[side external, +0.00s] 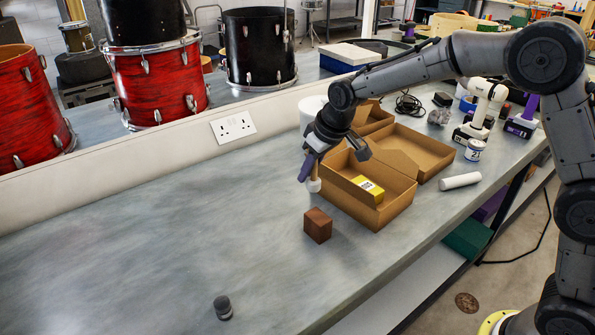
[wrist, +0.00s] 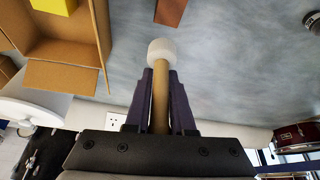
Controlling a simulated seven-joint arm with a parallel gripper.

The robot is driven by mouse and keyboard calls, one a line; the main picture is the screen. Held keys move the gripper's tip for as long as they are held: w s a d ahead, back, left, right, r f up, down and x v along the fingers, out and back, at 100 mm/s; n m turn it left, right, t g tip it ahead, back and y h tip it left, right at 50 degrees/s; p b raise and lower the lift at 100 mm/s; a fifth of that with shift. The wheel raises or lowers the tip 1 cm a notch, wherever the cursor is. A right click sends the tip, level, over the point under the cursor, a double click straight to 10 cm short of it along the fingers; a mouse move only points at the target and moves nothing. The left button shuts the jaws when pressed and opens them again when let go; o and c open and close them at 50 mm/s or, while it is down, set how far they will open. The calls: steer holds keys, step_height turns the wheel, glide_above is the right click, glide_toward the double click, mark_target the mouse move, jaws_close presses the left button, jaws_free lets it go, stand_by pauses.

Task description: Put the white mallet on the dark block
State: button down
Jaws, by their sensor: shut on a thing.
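The white mallet has a pale wooden handle and a rounded white head (side external: 314,185). My gripper (side external: 307,171) is shut on its handle. The head hangs below the fingertips, and the mallet appears held above the bench. In the wrist view the handle runs between the purple fingers (wrist: 161,78), with the white head (wrist: 162,51) beyond their tips. The dark block (side external: 318,226), a reddish-brown cuboid, stands on the bench just in front of the mallet, apart from it. Part of the block (wrist: 170,11) shows at the top edge of the wrist view.
An open cardboard box (side external: 392,205) with a yellow packet (side external: 367,189) in it stands right beside my gripper. A white cylinder (side external: 460,181) lies further right. A small dark cylinder (side external: 223,307) stands near the front. The bench left of the block is clear.

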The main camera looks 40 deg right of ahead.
steer(key=s, duration=0.4)
steer(key=shift+d+f+n, duration=0.2)
steer(key=shift+d+n, duration=0.05)
steer(key=shift+n, duration=0.05)
steer(key=s+d+r, duration=0.1)
steer(key=s+r, duration=0.2)
steer(key=s, duration=0.3)
steer(key=s+d+r, duration=0.1)
steer(key=s+r, duration=0.3)
steer(key=s, duration=0.2)
glide_toward(315, 187)
step_height(315, 187, down, 4)
steer(key=shift+n, duration=0.4)
steer(key=w+f, duration=0.2)
steer(key=f, duration=0.1)
steer(key=w+a+f, duration=0.1)
steer(key=f, duration=0.1)
steer(key=shift+w, duration=0.35)
steer(key=shift+w+f, duration=0.2)
steer(key=shift+f, duration=1.55)
